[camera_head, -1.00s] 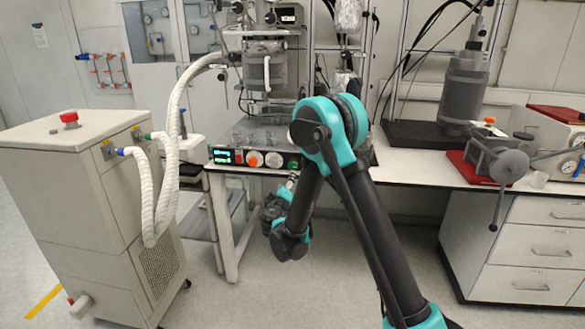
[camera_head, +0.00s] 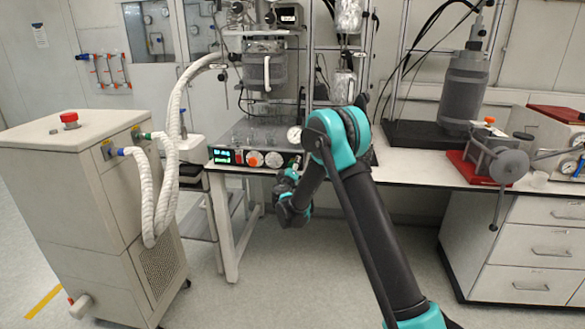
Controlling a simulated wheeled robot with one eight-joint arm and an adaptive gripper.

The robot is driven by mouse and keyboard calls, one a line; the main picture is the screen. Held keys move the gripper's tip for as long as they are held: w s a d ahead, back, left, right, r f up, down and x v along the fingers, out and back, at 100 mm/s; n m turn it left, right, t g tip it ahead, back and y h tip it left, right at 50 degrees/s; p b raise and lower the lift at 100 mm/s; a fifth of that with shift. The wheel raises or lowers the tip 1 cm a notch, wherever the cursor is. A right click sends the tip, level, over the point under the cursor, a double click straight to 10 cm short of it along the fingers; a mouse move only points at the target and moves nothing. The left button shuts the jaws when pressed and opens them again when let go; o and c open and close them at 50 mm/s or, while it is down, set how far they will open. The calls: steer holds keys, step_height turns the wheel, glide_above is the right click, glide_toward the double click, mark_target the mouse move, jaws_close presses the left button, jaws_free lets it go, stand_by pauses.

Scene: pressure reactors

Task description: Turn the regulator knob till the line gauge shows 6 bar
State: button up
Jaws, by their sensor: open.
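A white round gauge (camera_head: 294,134) stands at the right end of the bench reactor unit, left of my elbow; its reading is too small to make out. An orange round knob (camera_head: 254,159) and a pale round knob (camera_head: 273,159) sit on the unit's dark front panel. I cannot tell which part is the regulator knob. My gripper (camera_head: 296,164) is small and partly hidden by my wrist and forearm, close to the panel's right end. It is open, and nothing shows held in it. I cannot tell whether it touches anything.
A chiller cabinet (camera_head: 70,205) with white hoses (camera_head: 149,195) stands at left. A red-based device with a crank (camera_head: 510,165) and a box with gauges (camera_head: 555,140) stand on the bench at right. The floor before the bench (camera_head: 240,305) is clear.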

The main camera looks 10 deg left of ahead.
steer(key=c, duration=1.2)
steer(key=shift+o, duration=0.2)
steer(key=shift+n, duration=1.2)
steer(key=o, duration=1.2)
steer(key=shift+c, duration=0.2)
steer(key=s, duration=1.2)
steer(key=shift+a, duration=0.2)
